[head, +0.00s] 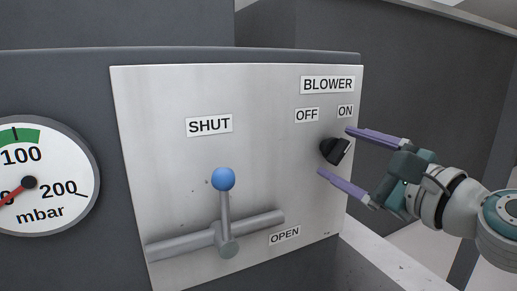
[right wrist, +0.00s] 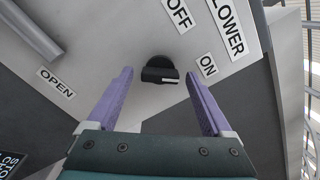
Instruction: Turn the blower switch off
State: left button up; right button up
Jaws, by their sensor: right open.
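The blower switch is a black rotary knob (head: 336,150) on the right side of the pale panel, below the OFF label (head: 307,115) and the ON label (head: 345,111). Its grip leans up and right, towards ON. In the right wrist view the knob (right wrist: 160,70) has a pale mark at its right end, on the ON side. My right gripper (head: 334,153) is open, with one purple finger above and one below the knob in the head view. In the wrist view gaps show between the knob and both fingers. My left gripper is out of view.
A lever with a blue ball (head: 223,179) stands upright left of the knob, on a grey pipe (head: 183,239) between SHUT and OPEN labels. A round mbar gauge (head: 45,175) is at far left. A pale ledge (head: 380,270) lies below the panel's right edge.

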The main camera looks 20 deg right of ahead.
jog(key=shift+w, duration=0.6)
grip_shut()
dwell(0.3)
